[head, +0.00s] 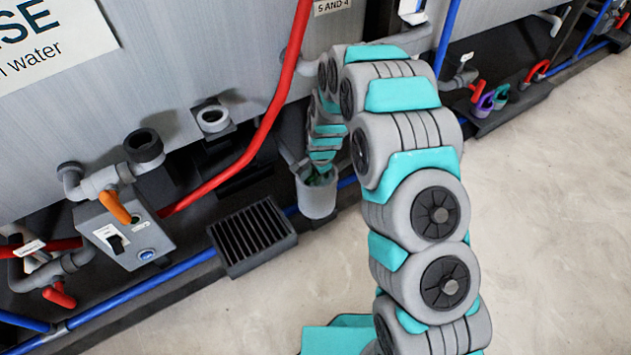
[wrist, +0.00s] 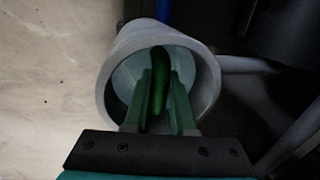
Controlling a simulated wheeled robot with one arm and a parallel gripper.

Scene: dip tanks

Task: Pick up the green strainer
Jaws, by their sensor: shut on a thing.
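The green strainer (wrist: 160,66) shows in the wrist view as a curved green piece inside a round grey cup (wrist: 112,75). Only part of it shows; the rest is hidden down in the cup and behind the fingers. My gripper (wrist: 161,88) reaches into the cup's mouth and its two fingers are shut on the green strainer. In the head view the grey cup (head: 317,200) stands low beside the tank, with my arm bent down into it and a little green at its rim.
A black slotted grate (head: 250,235) lies left of the cup. A red pipe (head: 245,150) and a blue pipe (head: 150,290) run along the tank (head: 200,50). A grey switch box (head: 125,230) stands at left. Pale floor (head: 540,220) is clear at right.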

